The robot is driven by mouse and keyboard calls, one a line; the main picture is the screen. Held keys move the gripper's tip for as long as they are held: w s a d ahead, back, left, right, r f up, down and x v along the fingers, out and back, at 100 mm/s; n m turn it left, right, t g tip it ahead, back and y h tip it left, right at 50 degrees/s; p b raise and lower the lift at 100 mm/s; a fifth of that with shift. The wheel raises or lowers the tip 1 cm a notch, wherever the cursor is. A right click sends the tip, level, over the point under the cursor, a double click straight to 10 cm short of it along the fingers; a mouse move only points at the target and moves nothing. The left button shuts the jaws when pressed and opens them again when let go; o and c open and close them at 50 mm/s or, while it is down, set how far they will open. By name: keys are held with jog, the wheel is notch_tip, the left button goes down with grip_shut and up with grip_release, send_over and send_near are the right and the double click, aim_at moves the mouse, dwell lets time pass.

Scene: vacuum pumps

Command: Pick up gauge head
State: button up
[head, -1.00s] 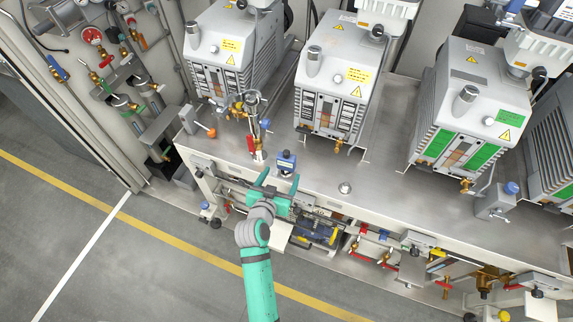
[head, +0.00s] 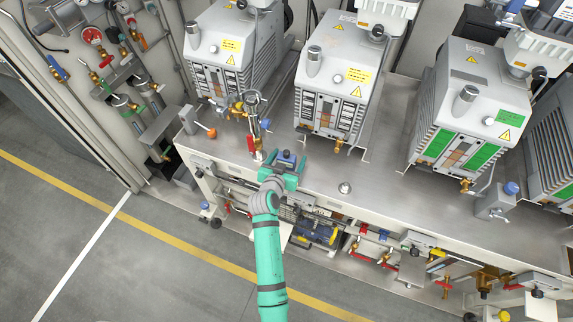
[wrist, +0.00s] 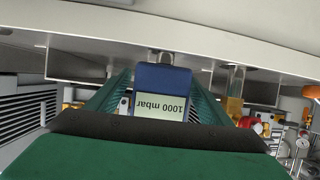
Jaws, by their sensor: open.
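The gauge head is a small blue block (head: 287,157) on the steel bench top in the head view. In the wrist view the gauge head (wrist: 161,90) shows its blue case and a pale display reading "1000 mbar" upside down. My gripper (head: 286,163) is teal and open, with one finger on each side of the gauge head. In the wrist view the fingers flank it left and right. The lower part of the gauge head is hidden behind the gripper body, and I cannot tell whether the fingers touch it.
A valve pipe with a red handle (head: 251,143) stands close to the left of the gauge head. Grey vacuum pumps (head: 338,75) stand behind it. A small metal fitting (head: 344,188) sits to the right on the otherwise clear bench front (head: 390,205).

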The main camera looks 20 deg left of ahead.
jog(key=shift+x, duration=0.75)
jog(key=shift+c, duration=0.5)
jog(key=c, duration=1)
jog(key=shift+c, duration=1.4)
jog(key=shift+r, duration=0.1)
